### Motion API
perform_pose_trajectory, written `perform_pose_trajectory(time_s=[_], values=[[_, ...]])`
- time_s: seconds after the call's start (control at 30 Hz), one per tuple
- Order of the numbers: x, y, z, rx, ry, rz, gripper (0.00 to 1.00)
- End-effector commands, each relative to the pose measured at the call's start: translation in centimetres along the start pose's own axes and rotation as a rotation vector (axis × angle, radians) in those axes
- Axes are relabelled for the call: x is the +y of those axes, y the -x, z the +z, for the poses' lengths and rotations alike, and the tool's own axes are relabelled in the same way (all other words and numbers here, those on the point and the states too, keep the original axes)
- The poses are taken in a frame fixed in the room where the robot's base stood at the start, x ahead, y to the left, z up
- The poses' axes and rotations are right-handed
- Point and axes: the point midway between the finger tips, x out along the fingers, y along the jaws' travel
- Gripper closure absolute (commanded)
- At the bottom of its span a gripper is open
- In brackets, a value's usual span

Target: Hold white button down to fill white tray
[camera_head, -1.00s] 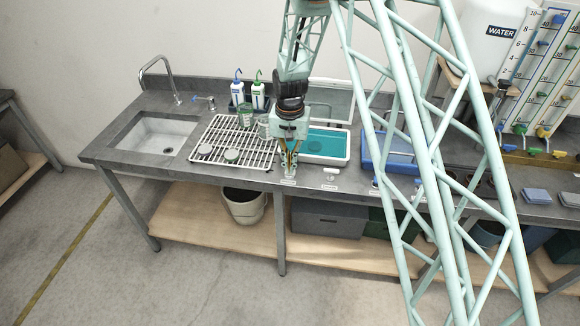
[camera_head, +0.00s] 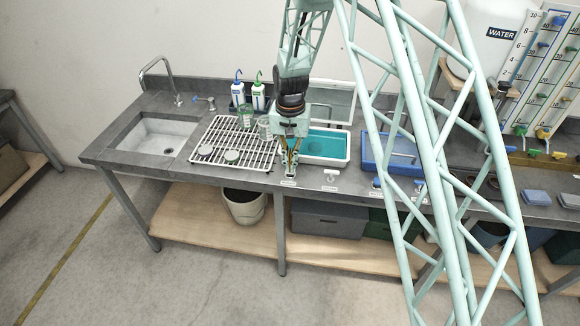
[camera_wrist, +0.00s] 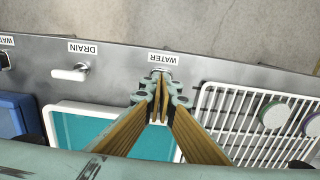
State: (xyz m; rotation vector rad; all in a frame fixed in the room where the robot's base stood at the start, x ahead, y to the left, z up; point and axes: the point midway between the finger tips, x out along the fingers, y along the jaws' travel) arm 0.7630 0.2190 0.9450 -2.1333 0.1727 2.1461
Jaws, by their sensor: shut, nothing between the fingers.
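My gripper (camera_head: 290,173) points down at the front edge of the counter, its fingers shut with nothing between them. In the wrist view the fingertips (camera_wrist: 160,80) are right at a small control beside the WATER label (camera_wrist: 163,58). The fingertips mostly cover this button, and I cannot tell whether they press it. The white tray (camera_head: 325,163) sits on the counter just behind and right of my gripper, with teal showing inside. Its rim also shows in the wrist view (camera_wrist: 50,128), left of the fingers.
A white DRAIN handle (camera_head: 331,174) is right of my gripper; it also shows in the wrist view (camera_wrist: 70,73). A white wire rack (camera_head: 232,143) with round dishes stands left. A blue tray (camera_head: 390,152) is farther right. A sink (camera_head: 155,135) is at far left.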

Motion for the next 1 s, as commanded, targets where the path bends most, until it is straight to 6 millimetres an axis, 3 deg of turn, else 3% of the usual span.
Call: perform_pose_trajectory(time_s=[0.1,0.7,1.0], values=[[0.0,2.2,-0.2,0.006,-0.001,-0.003,1.0],[-0.1,9.9,-0.4,0.012,-0.001,-0.006,1.0],[-0.1,12.0,-0.3,0.01,-0.001,-0.005,1.0]])
